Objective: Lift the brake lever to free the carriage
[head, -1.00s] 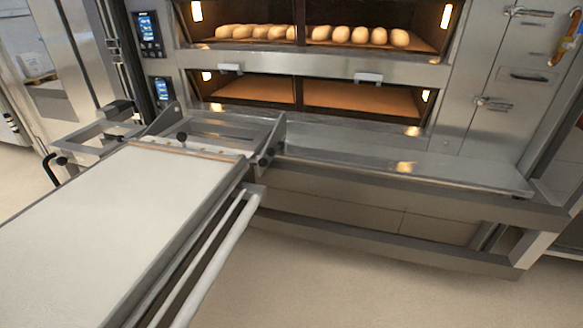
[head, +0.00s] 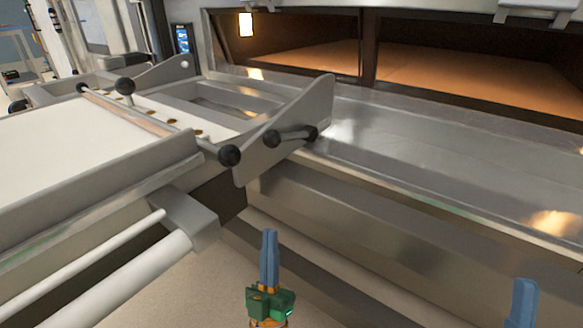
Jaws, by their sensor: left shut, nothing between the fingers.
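The carriage (head: 318,95) stands against the oven front at the left, with a grey side plate. A short lever with a black end (head: 292,135) sticks out of this plate. A black ball knob (head: 229,155) sits just left of it, and an upright black-knobbed handle (head: 125,86) stands farther back. I cannot tell for sure which is the brake lever. My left gripper (head: 269,236) is shut and empty, fingers upward, below the knobs and apart from them. Only a blue finger part of my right gripper (head: 522,297) shows at the bottom right.
The white loader belt (head: 50,148) fills the left, with a pale round rail (head: 130,268) along its side. The steel oven ledge (head: 430,160) runs to the right. The lower oven deck (head: 460,80) is open and looks empty. Floor shows below the rail.

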